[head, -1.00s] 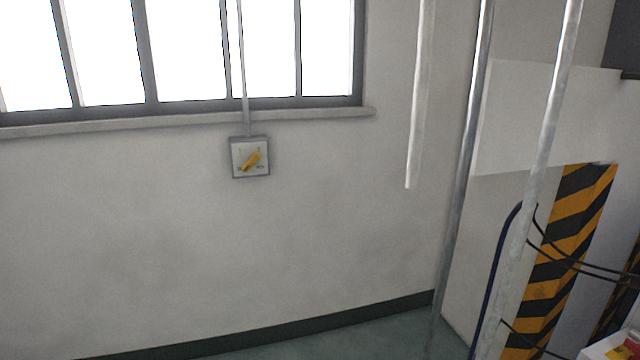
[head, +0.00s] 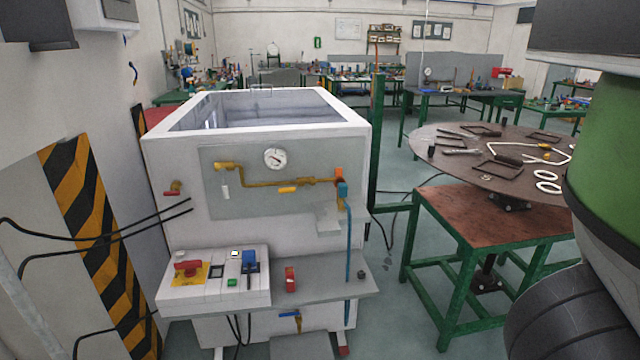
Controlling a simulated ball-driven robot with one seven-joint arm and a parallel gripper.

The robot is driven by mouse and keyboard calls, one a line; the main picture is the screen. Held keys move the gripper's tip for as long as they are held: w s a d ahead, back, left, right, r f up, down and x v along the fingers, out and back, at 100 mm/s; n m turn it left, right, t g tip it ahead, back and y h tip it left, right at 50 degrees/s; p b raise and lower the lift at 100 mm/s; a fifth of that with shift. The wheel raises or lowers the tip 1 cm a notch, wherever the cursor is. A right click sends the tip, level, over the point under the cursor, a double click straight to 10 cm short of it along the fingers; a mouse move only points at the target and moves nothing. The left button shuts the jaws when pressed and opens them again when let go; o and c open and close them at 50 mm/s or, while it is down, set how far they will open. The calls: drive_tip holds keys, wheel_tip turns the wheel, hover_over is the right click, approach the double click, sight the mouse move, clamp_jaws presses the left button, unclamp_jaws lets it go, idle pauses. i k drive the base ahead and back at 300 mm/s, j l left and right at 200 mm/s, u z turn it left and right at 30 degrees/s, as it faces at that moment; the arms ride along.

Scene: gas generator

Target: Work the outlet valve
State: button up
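The gas generator (head: 255,215) is a white box-shaped tank with an open top, left of the middle in the head view. Its front panel carries a round gauge (head: 275,158) and a yellow pipe (head: 262,183). A yellow lever (head: 287,190) sits below the pipe. A red-handled valve (head: 173,188) is at the left. A blue-handled valve (head: 289,315) hangs under the shelf. No label shows which is the outlet valve. My gripper is not in view.
A control box (head: 212,282) with a red knob stands on the generator's front shelf (head: 325,285). A round table (head: 480,150) with loose parts stands at the right, on a green frame. Black cables run in from the left. Open floor lies between generator and table.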

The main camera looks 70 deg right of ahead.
sight(307, 187)
drive_tip(key=z, duration=1.35)
